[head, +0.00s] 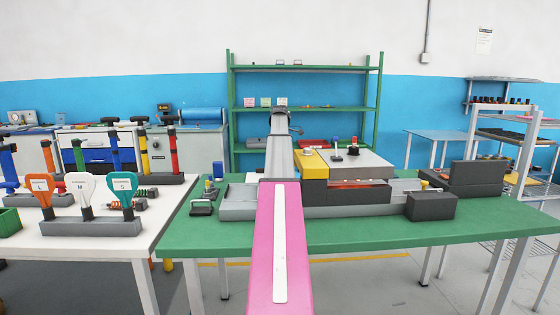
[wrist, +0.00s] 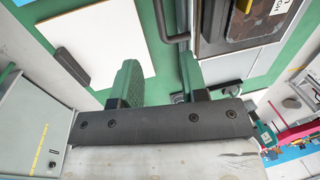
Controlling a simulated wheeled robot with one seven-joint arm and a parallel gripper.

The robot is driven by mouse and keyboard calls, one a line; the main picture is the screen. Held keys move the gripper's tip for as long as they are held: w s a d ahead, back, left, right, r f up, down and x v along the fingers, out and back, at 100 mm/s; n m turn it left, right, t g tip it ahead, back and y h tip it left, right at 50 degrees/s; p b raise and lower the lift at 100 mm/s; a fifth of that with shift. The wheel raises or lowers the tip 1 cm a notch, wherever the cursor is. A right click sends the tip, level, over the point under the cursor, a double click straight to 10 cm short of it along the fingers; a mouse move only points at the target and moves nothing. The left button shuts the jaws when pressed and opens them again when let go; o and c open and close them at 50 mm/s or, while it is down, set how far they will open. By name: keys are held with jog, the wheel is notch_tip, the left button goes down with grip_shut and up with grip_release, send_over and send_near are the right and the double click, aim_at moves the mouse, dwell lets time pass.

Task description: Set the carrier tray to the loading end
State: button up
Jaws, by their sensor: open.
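On the green table in the head view, a long grey bed (head: 238,203) carries a press-like machine with a yellow block (head: 309,164) and a grey top plate (head: 362,163). I cannot tell for sure which part is the carrier tray. My gripper (wrist: 158,72) is open in the wrist view, with two green-padded fingers apart and nothing between the pads. A dark bent handle (wrist: 164,27) lies just beyond the fingertips, beside a grey-edged body with a dark plate (wrist: 248,28). In the head view my arm crosses the bed's left part and hides some of it; the fingers are unclear there.
A dark box (head: 431,206) and a black open case (head: 476,178) stand at the table's right. A small device (head: 202,206) sits at its left. A white table (head: 113,247) with paddles and tools stands left; green shelves (head: 305,69) stand behind. The front strip of green table is mostly clear.

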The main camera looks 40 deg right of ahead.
jog(key=shift+r, duration=0.35)
jog(key=w+a+g+h, duration=0.2)
jog(key=a+h, duration=0.2)
jog(key=x, duration=1.1)
jog(key=shift+w+a+f, duration=0.15)
jog(key=shift+a+f, duration=0.1)
jog(key=shift+f, duration=0.05)
grip_shut()
